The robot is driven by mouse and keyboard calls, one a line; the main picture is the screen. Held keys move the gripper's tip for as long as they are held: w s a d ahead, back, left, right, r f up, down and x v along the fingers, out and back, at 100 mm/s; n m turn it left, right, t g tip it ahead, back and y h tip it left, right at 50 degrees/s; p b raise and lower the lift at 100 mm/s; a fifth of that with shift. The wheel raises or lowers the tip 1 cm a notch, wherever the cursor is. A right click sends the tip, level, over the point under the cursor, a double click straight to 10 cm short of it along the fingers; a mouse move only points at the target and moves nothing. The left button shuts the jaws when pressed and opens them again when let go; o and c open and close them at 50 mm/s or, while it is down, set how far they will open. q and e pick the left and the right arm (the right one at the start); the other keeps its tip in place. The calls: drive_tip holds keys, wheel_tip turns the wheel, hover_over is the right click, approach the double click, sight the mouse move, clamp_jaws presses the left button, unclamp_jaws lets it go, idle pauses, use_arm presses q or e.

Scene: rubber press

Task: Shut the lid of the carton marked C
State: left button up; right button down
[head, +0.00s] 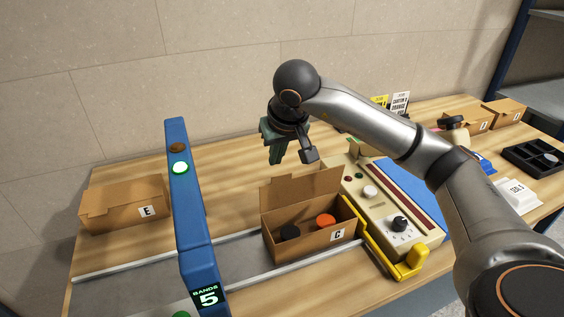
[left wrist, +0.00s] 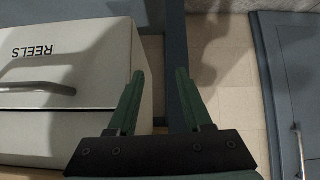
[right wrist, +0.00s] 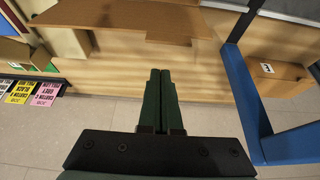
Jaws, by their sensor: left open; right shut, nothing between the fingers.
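The carton marked C (head: 318,246) stands in the middle of the bench with its lid (head: 300,193) raised upright along its far side. A black round piece (head: 290,232) and an orange one (head: 326,221) lie inside it. My right gripper (head: 277,160) is shut and empty, pointing down above and behind the lid, apart from it as far as I can tell. In the right wrist view the cardboard lid (right wrist: 125,18) appears near the top, beyond the fingertips. My left gripper (left wrist: 157,72) is open and empty, away from the carton, beside a white cabinet marked REELS (left wrist: 100,60).
A blue post (head: 190,215) with a lit display reading 5 stands left of carton C. A closed carton marked E (head: 125,204) is farther left. A cream control box (head: 385,205) with knobs and a yellow handle (head: 410,262) is close on the right. Bare bench lies behind.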

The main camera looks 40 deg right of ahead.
sight(283, 190)
drive_tip(key=shift+s+a+p, duration=0.15)
drive_tip(key=shift+s+a, duration=0.05)
drive_tip(key=shift+s, duration=0.65)
drive_tip(key=shift+s+a+p, duration=0.15)
drive_tip(key=shift+s+a, duration=0.05)
drive_tip(key=shift+s, duration=0.65)
